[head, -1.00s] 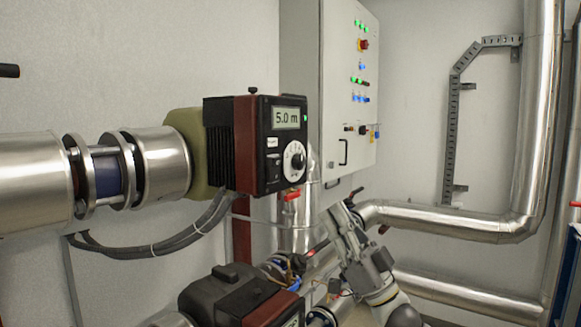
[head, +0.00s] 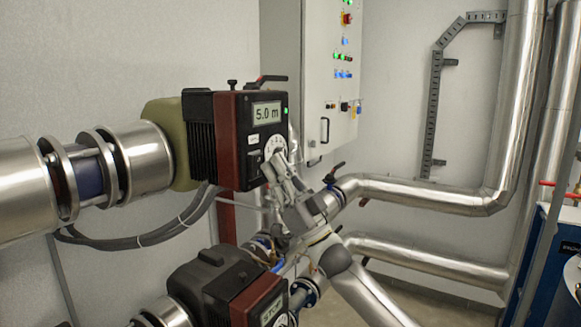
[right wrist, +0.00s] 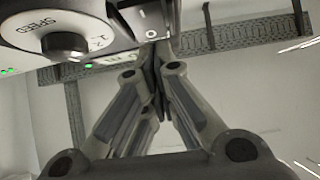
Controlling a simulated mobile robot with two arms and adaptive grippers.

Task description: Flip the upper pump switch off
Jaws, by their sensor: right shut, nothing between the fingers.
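The upper pump (head: 226,148) has a black and dark red head, and its display reads 5.0 m. Its white speed dial (head: 274,146) is on the front, and the dial shows large in the right wrist view (right wrist: 62,42). The pump switch (right wrist: 152,18) is a dark rocker with a white mark beside the dial. My left gripper is not in view.
A lower pump (head: 205,285) sits below. Silver pipes (head: 425,193) run to the right behind my right arm. A grey control cabinet (head: 315,70) with lit buttons stands behind. A blue unit (head: 560,260) stands at the right edge.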

